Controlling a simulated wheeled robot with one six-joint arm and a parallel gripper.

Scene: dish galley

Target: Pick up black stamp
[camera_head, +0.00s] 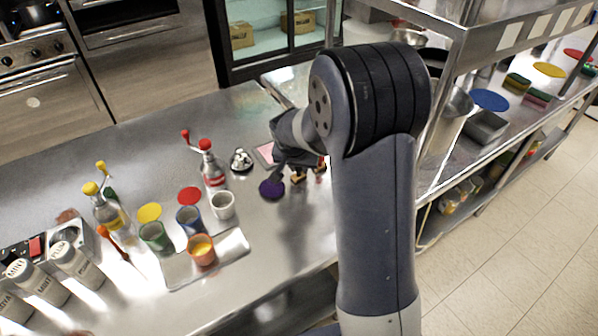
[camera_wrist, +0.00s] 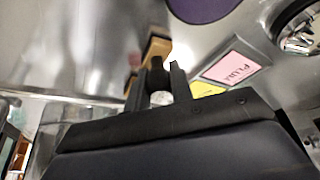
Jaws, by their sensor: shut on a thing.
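My gripper (camera_wrist: 157,82) shows in the wrist view with its two dark fingers close together. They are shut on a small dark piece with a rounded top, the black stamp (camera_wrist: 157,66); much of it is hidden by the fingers. A wooden block (camera_wrist: 157,47) lies just beyond the fingertips; I cannot tell whether it belongs to the held stamp. In the head view my gripper (camera_head: 290,170) is low over the steel counter, by small wooden stamp pieces (camera_head: 298,179). The stamp's base and its gap to the counter cannot be made out.
A purple disc (camera_head: 272,189) and a pink card (camera_head: 264,153) lie beside my gripper. A bell (camera_head: 241,160), a red-topped bottle (camera_head: 213,172) and a white cup (camera_head: 222,205) stand to the left. A tray (camera_head: 178,273) with cups is in front. Shelving stands at right.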

